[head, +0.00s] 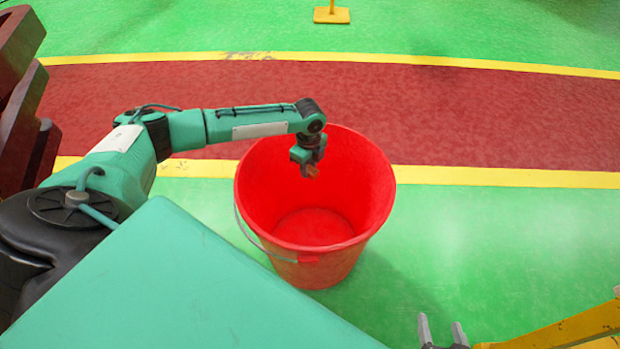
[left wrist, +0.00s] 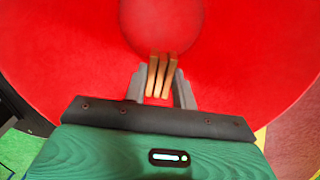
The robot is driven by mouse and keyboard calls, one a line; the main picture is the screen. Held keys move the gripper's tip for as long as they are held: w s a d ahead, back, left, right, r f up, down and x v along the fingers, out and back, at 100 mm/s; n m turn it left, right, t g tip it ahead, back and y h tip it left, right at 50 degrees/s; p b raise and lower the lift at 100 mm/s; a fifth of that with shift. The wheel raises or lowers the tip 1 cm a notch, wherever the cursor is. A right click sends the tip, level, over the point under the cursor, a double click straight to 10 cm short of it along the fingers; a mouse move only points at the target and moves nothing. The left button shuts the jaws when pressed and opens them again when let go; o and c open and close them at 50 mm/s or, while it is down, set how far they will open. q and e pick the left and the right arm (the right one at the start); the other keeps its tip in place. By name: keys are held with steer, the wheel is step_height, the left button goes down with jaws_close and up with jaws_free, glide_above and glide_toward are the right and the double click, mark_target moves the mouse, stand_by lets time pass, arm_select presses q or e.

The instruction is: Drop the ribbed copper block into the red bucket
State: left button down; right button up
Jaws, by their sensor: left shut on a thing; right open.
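The red bucket (head: 372,210) stands upright on the floor in the middle of the head view, its inside visible and its bottom bare. My left gripper (head: 311,168) is over the bucket's opening, pointing down, shut on the ribbed copper block (head: 312,172). In the left wrist view the ribbed copper block (left wrist: 161,75) shows its upright copper ribs between the grey fingers of my left gripper (left wrist: 160,88). The red bucket wall (left wrist: 60,65) surrounds it there, with open space below the block. My right gripper (head: 441,323) is open and empty at the bottom edge, apart from the bucket.
Green floor with a red lane (head: 480,115) edged by yellow lines lies around the bucket. A yellow object (head: 560,330) is at the bottom right. A small yellow stand base (head: 331,15) is at the top. Dark red-brown shapes (head: 22,110) stand at the left edge.

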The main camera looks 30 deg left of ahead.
steer(key=shift+a+r, duration=0.1)
steer(key=shift+a, duration=0.15)
arm_select(q)
steer(key=c, duration=1.1)
jaws_free()
steer(key=shift+o, duration=0.2)
steer(key=shift+f, duration=0.1)
step_height(320, 180, up, 14)
steer(key=p, duration=0.3)
arm_select(e)
steer(key=s+d+g+h, duration=0.2)
steer(key=d+g, duration=0.1)
steer(key=d, duration=0.3)
steer(key=shift+g, duration=0.3)
arm_select(q)
steer(key=shift+f, duration=0.1)
